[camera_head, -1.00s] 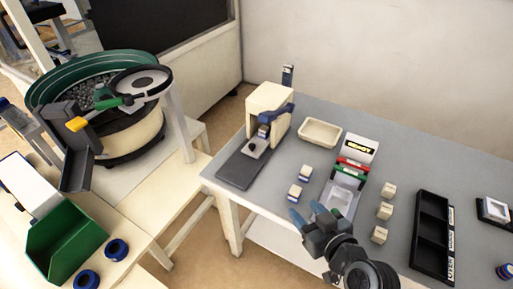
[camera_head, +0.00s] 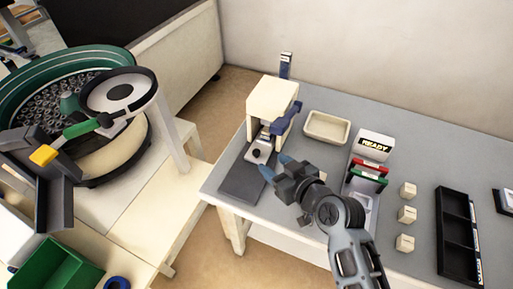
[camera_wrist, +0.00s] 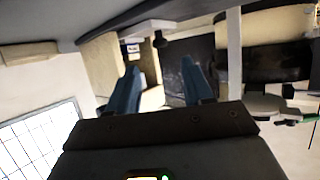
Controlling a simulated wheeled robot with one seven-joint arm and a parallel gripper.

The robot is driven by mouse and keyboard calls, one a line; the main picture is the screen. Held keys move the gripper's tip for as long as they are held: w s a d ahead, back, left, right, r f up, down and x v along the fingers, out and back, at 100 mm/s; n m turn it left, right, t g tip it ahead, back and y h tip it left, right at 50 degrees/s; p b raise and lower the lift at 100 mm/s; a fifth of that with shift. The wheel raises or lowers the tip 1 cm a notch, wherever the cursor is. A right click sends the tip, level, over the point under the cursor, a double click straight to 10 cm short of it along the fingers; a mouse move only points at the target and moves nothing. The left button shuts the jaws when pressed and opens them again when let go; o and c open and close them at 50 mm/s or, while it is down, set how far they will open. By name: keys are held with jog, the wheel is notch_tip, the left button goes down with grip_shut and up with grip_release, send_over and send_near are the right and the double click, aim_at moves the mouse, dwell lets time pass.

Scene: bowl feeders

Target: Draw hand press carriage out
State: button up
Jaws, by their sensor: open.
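The hand press (camera_head: 270,102) is a cream block with a blue lever (camera_head: 287,117), standing at the table's back left. Its carriage (camera_head: 262,143) is a light grey plate with a dark knob (camera_head: 256,153), at the press's front above a dark base plate (camera_head: 241,184). My gripper (camera_head: 275,165) is open and empty, its blue fingers just right of and in front of the carriage, apart from the knob as far as I can tell. In the wrist view my gripper (camera_wrist: 161,88) has its fingers spread, with a dark knob (camera_wrist: 160,40) beyond them.
A cream tray (camera_head: 327,127) lies right of the press. A "READY" sign (camera_head: 374,146) with red and green holders stands further right, near several cream blocks (camera_head: 407,214) and a black compartment tray (camera_head: 456,235). The bowl feeder (camera_head: 100,120) is at left.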

aim_at(257, 152)
jog(key=shift+x, duration=3.5)
jog(key=shift+c, duration=0.4)
grip_shut()
